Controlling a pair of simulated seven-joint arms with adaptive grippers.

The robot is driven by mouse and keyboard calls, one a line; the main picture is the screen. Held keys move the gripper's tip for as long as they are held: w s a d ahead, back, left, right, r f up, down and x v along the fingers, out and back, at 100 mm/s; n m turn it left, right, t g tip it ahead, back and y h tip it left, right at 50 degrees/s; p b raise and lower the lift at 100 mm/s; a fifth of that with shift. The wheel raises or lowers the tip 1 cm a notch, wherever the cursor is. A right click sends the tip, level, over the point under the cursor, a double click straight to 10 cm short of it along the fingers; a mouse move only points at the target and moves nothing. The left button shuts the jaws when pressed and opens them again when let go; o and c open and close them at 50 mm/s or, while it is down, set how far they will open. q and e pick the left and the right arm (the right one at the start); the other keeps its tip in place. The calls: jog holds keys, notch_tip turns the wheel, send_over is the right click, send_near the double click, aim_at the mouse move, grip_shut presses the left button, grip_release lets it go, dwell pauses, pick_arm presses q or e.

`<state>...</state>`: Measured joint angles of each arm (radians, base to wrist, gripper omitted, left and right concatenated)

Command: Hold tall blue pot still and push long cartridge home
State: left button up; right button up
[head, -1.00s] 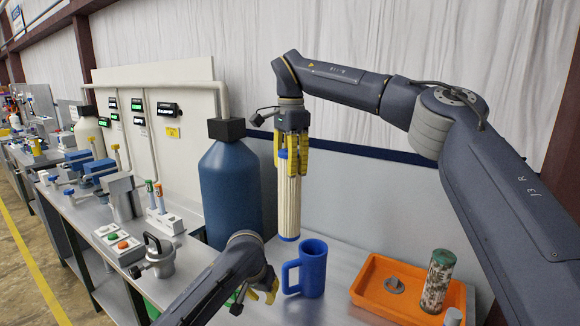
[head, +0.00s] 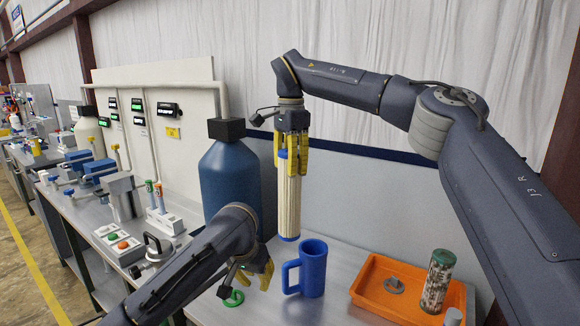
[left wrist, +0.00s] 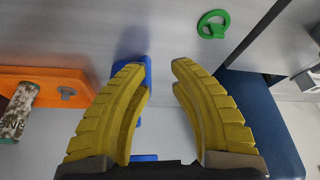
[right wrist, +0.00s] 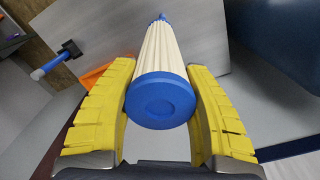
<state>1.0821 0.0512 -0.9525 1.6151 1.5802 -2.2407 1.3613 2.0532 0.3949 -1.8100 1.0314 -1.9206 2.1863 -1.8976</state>
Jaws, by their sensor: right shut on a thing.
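The tall blue pot (head: 311,268) stands upright on the bench with its handle toward the left. My right gripper (head: 290,160) is shut on the upper end of the long cartridge (head: 288,208), a pleated cream cylinder with blue ends. The cartridge hangs upright above the bench, just behind and left of the pot, and appears outside it. In the right wrist view its blue end cap (right wrist: 160,100) sits between the yellow fingers. My left gripper (head: 259,277) is open and empty, beside the pot's handle. In the left wrist view the pot (left wrist: 146,72) is partly hidden behind a finger.
An orange tray (head: 366,302) with a grey knob-like part (head: 394,285) and a speckled used cylinder (head: 438,281) lies to the right. A green ring (head: 234,298) lies left of the pot. A large blue tank (head: 227,180) stands behind my left arm.

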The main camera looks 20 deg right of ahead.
pick_arm(q)
jog(key=shift+v, duration=1.1)
